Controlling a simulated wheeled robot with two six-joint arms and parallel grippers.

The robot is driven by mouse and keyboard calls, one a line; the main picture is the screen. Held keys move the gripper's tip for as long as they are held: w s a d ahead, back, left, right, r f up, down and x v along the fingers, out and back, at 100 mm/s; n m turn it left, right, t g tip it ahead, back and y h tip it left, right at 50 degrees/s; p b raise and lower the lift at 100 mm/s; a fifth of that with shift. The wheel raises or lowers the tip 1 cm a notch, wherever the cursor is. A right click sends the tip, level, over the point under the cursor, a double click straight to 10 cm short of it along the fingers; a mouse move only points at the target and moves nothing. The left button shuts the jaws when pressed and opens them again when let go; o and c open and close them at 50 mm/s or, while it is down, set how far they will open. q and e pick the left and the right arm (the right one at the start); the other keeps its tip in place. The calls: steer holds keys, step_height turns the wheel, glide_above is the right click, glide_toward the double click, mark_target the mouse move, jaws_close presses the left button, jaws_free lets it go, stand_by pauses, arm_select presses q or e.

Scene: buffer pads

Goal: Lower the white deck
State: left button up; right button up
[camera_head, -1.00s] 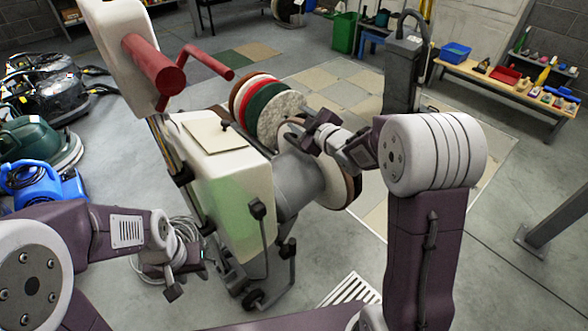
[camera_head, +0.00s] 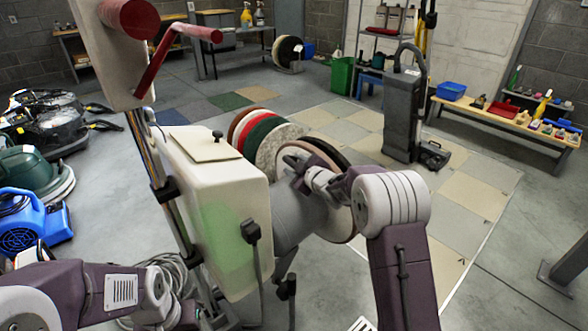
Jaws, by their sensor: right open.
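The floor machine stands in the middle, with a cream-white tank body (camera_head: 210,205), a grey motor housing (camera_head: 300,215) and a round deck (camera_head: 343,215) on its right side. The deck shows as a disc on edge, with a pale rim and dark and brown layers, so it looks tipped up. My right gripper (camera_head: 298,172) is open at the deck's upper left edge; whether it touches is unclear. My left gripper (camera_head: 165,312) is low at the left, beside the machine, partly cut off and hard to read.
Coloured pads (camera_head: 262,137) stand on edge behind the machine. A dark upright vacuum (camera_head: 405,105) stands on the tiled floor patch. A bench (camera_head: 510,118) holds trays and bottles at right. A blue blower (camera_head: 30,220) and green machine (camera_head: 30,172) are at left. Coiled cable lies below the tank.

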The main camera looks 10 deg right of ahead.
steer(key=shift+w+a+f, duration=0.1)
steer(key=shift+w, duration=0.25)
steer(key=shift+c, duration=0.3)
jaws_close()
stand_by(1.0)
